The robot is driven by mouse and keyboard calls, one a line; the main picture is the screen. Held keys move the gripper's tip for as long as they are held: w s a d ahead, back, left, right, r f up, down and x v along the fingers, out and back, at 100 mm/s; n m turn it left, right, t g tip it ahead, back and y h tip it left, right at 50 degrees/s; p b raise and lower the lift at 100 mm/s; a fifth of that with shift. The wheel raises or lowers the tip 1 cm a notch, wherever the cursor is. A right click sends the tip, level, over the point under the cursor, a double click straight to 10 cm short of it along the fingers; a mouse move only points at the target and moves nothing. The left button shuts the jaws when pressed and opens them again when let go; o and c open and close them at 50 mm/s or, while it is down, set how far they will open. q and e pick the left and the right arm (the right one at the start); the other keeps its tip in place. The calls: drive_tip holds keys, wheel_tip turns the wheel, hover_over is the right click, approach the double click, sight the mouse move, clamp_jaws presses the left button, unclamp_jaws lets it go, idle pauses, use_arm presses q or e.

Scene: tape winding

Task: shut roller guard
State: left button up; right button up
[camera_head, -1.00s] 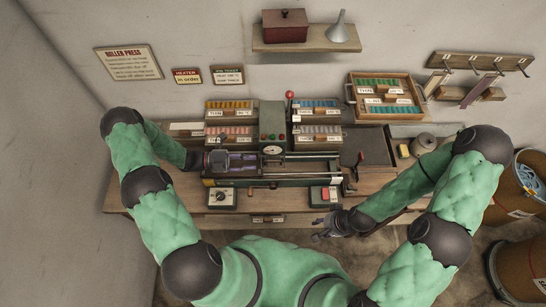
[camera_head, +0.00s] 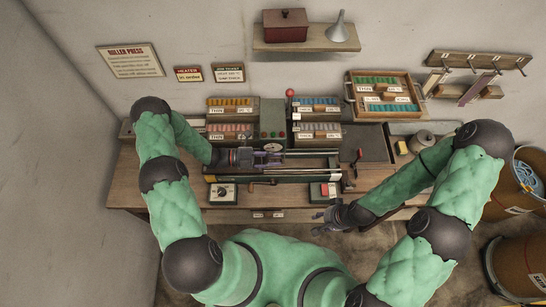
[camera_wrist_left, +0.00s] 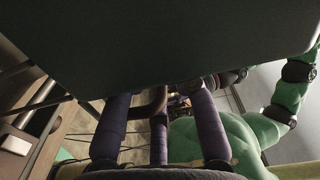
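The roller press (camera_head: 300,168) stands on the bench in the middle of the head view. My left gripper (camera_head: 264,157) is over the left part of the press, its purple fingers pointing right. In the left wrist view its fingers (camera_wrist_left: 160,125) are spread apart. A large dark flat panel (camera_wrist_left: 170,40) fills the top of that view, and a dark curved bar (camera_wrist_left: 148,108) shows between the fingers. I cannot tell whether panel or bar belongs to the roller guard, nor whether the fingers touch it. My right gripper (camera_head: 325,222) hangs in front of the bench, away from the press; its opening is unclear.
A dial box (camera_head: 223,194) and a red-button box (camera_head: 322,191) sit at the bench front. Labelled trays (camera_head: 230,131) stand behind the press. A dark plate with a lever (camera_head: 362,145) is at the right. Bins (camera_head: 520,185) stand on the floor at far right.

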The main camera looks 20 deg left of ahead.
use_arm(q)
clamp_jaws()
drive_tip(key=f+m+b, duration=0.1)
drive_tip(key=m, duration=0.1)
drive_tip(key=m+b, duration=0.1)
drive_tip(key=b, duration=0.1)
drive_tip(key=shift+s+d+f+m, duration=0.1)
drive_tip(key=shift+s+f+m, duration=0.3)
wheel_tip(320, 180, down, 2)
drive_tip(key=m+b, duration=0.4)
drive_tip(key=shift+s, duration=0.15)
drive_tip(key=shift+w+f+m+b, duration=0.25)
drive_tip(key=shift+f+m+b, duration=0.3)
drive_tip(key=shift+m+b, duration=0.75)
drive_tip(key=shift+w+f+m+b, duration=0.25)
drive_tip(key=shift+f+m+b, duration=0.5)
drive_tip(key=shift+m, duration=0.95)
drive_tip(key=shift+w+f+m+b, duration=0.25)
drive_tip(key=shift+f+m+b, duration=0.1)
drive_tip(key=shift+m+b, duration=1.05)
drive_tip(key=shift+m, duration=0.3)
